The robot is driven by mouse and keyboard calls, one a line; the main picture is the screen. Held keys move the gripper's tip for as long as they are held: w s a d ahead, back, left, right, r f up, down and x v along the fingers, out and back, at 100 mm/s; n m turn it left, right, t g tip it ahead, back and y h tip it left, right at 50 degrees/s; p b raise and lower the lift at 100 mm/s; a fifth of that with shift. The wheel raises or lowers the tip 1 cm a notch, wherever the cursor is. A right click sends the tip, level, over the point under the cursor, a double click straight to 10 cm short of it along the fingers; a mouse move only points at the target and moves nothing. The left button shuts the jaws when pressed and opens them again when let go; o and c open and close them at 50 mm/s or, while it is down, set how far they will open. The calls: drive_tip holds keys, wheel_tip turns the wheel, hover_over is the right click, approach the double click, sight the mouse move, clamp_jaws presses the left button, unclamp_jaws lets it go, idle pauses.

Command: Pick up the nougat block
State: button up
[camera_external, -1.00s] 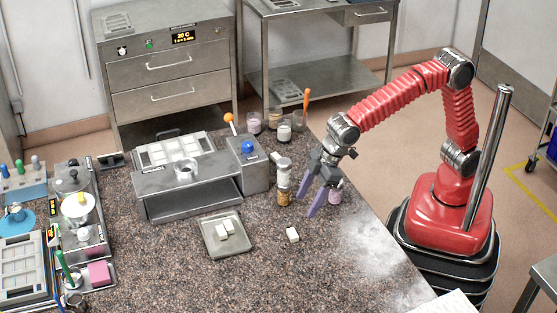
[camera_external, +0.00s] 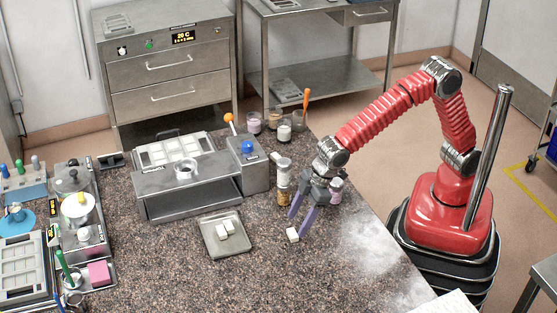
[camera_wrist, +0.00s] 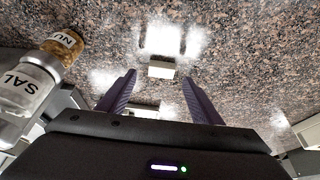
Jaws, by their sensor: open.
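The nougat block (camera_external: 292,235) is a small white block lying on the speckled stone counter, right of a square metal tray. It also shows in the wrist view (camera_wrist: 161,70), near the middle and just past the fingertips. My gripper (camera_external: 297,228) has two purple fingers pointing down toward the block. In the outside view the tips are close around the block. In the wrist view the fingers (camera_wrist: 159,78) are spread apart, one on each side of the block's line, with nothing held. I cannot tell whether a finger touches it.
The square tray (camera_external: 211,244) holds white blocks to the left. Labelled jars stand close behind my gripper; one reads SAL (camera_wrist: 22,92), another NU (camera_wrist: 64,45). A metal machine (camera_external: 190,190) stands at the back. The counter in front is clear, with white dusting at right.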

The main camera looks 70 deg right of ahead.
sight(293, 233)
drive_tip(key=shift+x, duration=2)
drive_tip(key=shift+s+a, duration=0.1)
drive_tip(key=shift+c, duration=0.3)
drive_tip(key=c, duration=1.1)
